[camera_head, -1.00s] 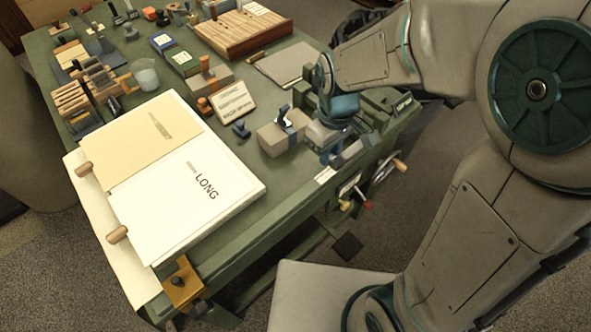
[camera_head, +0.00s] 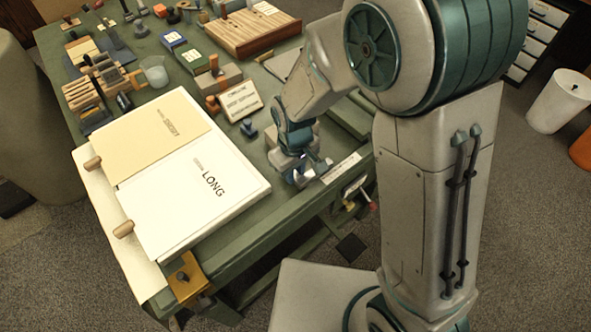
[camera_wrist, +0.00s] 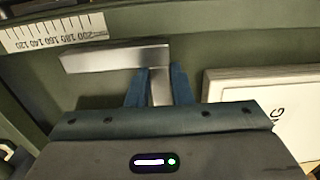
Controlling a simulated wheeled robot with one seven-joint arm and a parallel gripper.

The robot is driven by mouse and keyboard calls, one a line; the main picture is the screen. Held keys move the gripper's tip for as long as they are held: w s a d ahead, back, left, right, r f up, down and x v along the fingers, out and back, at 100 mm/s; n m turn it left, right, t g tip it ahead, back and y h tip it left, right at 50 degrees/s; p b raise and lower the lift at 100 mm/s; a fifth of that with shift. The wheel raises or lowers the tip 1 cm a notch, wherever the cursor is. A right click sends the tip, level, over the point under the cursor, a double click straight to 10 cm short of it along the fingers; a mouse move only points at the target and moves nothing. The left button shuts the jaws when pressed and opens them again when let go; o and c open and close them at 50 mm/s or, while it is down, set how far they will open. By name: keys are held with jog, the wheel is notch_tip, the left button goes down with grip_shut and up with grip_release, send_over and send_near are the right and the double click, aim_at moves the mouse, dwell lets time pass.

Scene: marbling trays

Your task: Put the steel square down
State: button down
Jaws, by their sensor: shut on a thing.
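The steel square shows in the wrist view as a bright metal bar (camera_wrist: 115,58) lying crosswise, with a shorter leg running down between my fingers. My gripper (camera_wrist: 160,88) has its two blue fingers shut on that leg. The square is over the green bench top; I cannot tell whether it touches it. In the head view my gripper (camera_head: 310,174) is low at the bench's near edge, right of the white sheet marked LONG (camera_head: 190,200).
A scale strip (camera_wrist: 55,32) runs along the bench at the upper left of the wrist view. A small sign (camera_head: 240,100), a wooden rack (camera_head: 245,32) and a grey cup (camera_head: 154,72) stand farther back. A yellow clamp (camera_head: 187,278) sits at the near corner.

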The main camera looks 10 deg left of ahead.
jog(key=shift+f, duration=0.1)
jog(key=shift+f+b, duration=0.5)
jog(key=shift+b, duration=0.05)
jog(key=c, duration=1.3)
grip_release()
jog(key=shift+r+p, duration=0.55)
jog(key=shift+r, duration=0.05)
notch_tip(320, 180, up, 12)
jog(key=s+d+r+m+t, duration=0.1)
jog(key=s+d+r+m, duration=0.1)
jog(key=d, duration=0.5)
jog(key=s+d+r+m+t, duration=0.1)
jog(key=s+d+r+m, duration=0.1)
jog(key=d, duration=0.6)
jog(key=s+d+r+m, duration=0.2)
jog(key=s+d+m, duration=0.1)
jog(key=d+m, duration=0.3)
jog(key=shift+s+d+r+t, duration=0.2)
jog(key=shift+d+t, duration=0.2)
jog(key=shift+d, duration=0.5)
